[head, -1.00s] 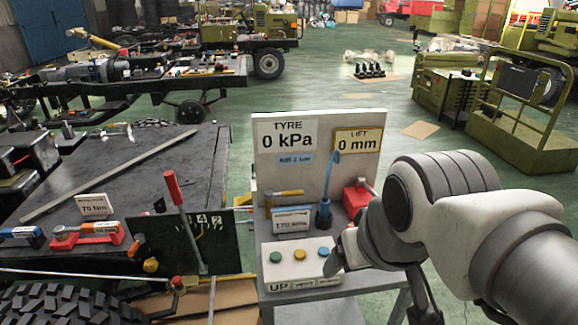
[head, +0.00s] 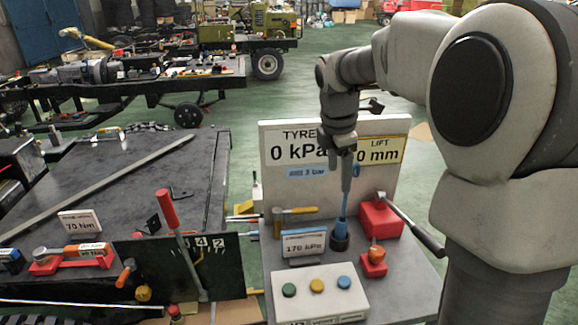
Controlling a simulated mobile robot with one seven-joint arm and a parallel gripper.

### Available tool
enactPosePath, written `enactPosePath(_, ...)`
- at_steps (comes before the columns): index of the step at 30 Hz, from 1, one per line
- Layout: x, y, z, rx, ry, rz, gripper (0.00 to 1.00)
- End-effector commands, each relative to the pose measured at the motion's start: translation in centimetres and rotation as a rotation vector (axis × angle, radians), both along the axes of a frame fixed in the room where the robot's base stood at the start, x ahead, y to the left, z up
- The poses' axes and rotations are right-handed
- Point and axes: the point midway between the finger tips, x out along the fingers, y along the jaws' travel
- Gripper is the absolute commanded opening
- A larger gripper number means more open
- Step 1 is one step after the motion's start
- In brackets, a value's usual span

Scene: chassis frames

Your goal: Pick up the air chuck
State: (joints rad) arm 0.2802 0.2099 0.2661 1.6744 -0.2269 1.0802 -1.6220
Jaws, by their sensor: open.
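The air chuck (head: 341,212) is a slim blue tool standing upright in a dark round holder (head: 340,237) on the grey stand. Its thin blue upper part rises toward the gripper. My gripper (head: 346,187) points straight down, directly above the chuck in the picture, with its fingers open. The fingers overlap the chuck's upper part in view; I cannot tell whether they touch it or are around it.
Close by are a red box with a dark lever (head: 381,218), a small red block (head: 373,262), a 170 kPa card (head: 304,242) and a hammer-like tool (head: 295,211). A display panel (head: 400,150) stands behind. A button box (head: 318,288) is in front.

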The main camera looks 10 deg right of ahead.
Motion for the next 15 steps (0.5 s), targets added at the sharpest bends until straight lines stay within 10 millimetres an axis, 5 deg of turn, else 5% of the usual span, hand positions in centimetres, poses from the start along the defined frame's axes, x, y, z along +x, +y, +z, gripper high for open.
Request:
enactPosePath(6, 5.3, -2.6, -5.0, -0.025, 0.107, 0.335, 0.76)
enactPosePath(15, 8.8, -5.1, -9.4, -0.028, 0.172, 0.618, 0.76)
